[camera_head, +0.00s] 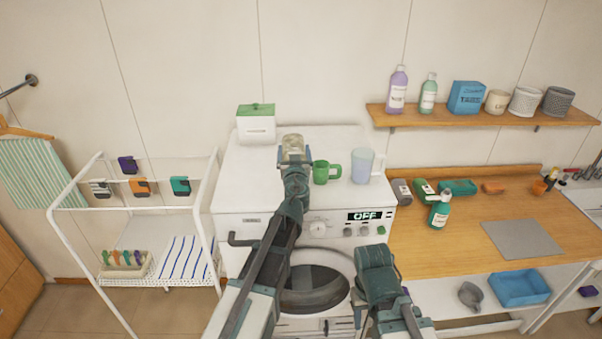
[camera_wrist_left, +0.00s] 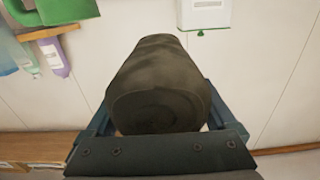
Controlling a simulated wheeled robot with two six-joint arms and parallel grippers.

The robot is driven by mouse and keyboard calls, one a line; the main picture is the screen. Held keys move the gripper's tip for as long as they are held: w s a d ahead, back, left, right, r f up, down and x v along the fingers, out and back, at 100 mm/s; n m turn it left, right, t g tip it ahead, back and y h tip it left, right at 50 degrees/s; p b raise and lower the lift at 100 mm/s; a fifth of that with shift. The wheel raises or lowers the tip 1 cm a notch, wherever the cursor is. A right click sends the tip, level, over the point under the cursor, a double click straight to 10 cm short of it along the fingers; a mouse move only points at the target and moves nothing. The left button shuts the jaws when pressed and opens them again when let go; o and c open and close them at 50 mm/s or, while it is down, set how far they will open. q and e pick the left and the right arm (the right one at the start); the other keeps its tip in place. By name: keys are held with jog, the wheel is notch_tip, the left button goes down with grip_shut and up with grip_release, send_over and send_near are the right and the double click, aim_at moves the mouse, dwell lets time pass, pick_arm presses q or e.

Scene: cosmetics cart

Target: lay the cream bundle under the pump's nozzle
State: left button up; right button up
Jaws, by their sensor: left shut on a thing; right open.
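A cream rolled bundle (camera_head: 293,143) is held upright above the top of the white washing machine. My left gripper (camera_head: 294,157) is shut on it. In the left wrist view the bundle (camera_wrist_left: 160,85) looks dark and shaded between the fingers, its coiled end facing the camera.
A green mug (camera_head: 325,172), a pale cup (camera_head: 365,166) and a white green-lidded box (camera_head: 256,128) stand on the washer (camera_head: 240,185). Several small items lie behind the bottle. A grey mat (camera_head: 521,240) lies to its right. The counter (camera_head: 440,255) is bare in front.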

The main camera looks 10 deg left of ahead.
pick_arm(q)
jog(key=shift+s+f, duration=0.15)
jog(key=shift+f, duration=0.05)
notch_tip(320, 180, down, 6)
jog(key=b, duration=0.6)
jog(key=shift+f+b, duration=1.75)
jog(key=shift+b, duration=0.2)
jog(key=shift+f, duration=0.15)
jog(key=o, duration=1.2)
jog(key=shift+o, duration=0.2)
